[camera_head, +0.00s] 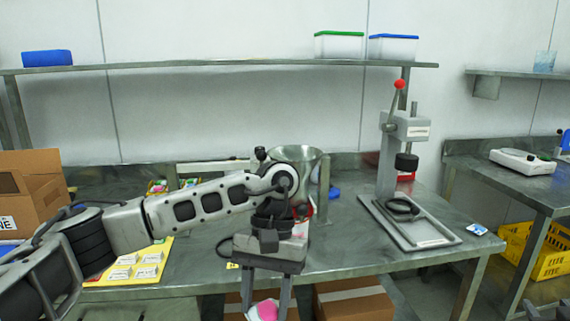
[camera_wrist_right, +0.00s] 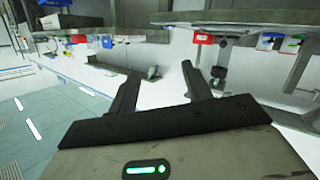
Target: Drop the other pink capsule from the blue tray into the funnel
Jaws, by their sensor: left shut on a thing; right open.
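My left gripper (camera_head: 266,300) points down in front of the bench and is shut on a pink and white capsule (camera_head: 264,311), near the bottom edge of the head view. The metal funnel (camera_head: 297,153) stands behind my left wrist, which partly covers it; the gripper is lower and nearer than the funnel. I cannot make out the blue tray for certain; my arm hides part of the bench. My right gripper (camera_wrist_right: 160,84) shows only in the right wrist view, open and empty, away from the bench things.
A press with a red-knobbed lever (camera_head: 402,130) stands right of the funnel. A yellow board with labelled cards (camera_head: 140,268) and a cardboard box (camera_head: 30,190) are at the left. Cardboard boxes (camera_head: 355,302) sit below the bench. The bench right of the funnel is partly clear.

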